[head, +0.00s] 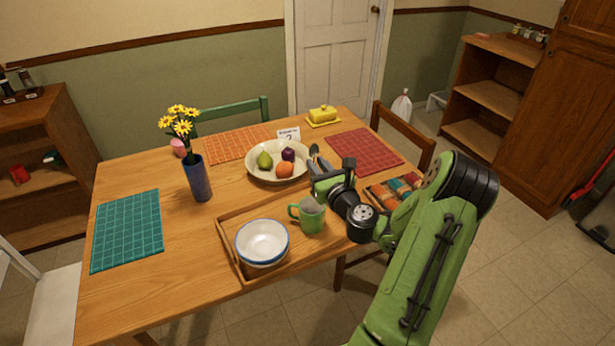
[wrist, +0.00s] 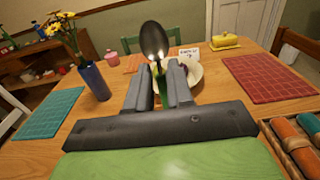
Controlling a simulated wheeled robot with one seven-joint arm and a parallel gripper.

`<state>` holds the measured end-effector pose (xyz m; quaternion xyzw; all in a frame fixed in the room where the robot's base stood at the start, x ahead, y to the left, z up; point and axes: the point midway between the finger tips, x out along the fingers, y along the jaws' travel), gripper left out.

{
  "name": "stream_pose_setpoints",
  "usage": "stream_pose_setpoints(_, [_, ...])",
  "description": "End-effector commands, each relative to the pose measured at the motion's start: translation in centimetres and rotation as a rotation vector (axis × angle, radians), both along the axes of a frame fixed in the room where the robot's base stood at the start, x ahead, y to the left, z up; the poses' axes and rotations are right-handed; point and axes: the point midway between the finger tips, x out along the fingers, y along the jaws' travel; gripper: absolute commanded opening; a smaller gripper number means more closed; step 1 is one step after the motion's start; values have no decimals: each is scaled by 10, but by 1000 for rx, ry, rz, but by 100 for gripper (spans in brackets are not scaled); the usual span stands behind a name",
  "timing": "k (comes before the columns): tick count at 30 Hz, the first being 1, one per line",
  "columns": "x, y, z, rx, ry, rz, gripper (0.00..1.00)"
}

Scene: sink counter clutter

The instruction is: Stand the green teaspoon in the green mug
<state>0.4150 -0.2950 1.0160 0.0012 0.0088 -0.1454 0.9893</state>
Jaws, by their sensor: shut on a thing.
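The green teaspoon shows in the wrist view with its dark metal bowl (wrist: 154,40) up and a bit of green handle between the fingers. My gripper (wrist: 160,72) is shut on that handle. In the head view my gripper (head: 317,160) is above the table, near the fruit bowl and behind the mug in the picture; I cannot make out the spoon clearly there. The green mug (head: 311,217) stands upright at the right part of the wooden tray, apart from the gripper. Its handle points left, and its inside is hard to see.
The wooden tray (head: 229,251) also holds stacked white bowls (head: 262,241). A fruit bowl (head: 253,172), a blue flower vase (head: 200,180), a number card (head: 289,135) and a yellow butter dish (head: 322,115) stand farther back. A box of rolled cloths (head: 395,189) is right of my gripper.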

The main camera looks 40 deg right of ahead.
Motion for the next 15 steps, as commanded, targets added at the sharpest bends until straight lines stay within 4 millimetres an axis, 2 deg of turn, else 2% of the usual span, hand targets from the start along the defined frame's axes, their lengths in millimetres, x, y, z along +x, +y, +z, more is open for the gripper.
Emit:
stream_pose_setpoints(5, [0, 0, -7, -1, -1, 0, 0])
stream_pose_setpoints(15, [0, 0, -36, -1, -1, 1, 0])
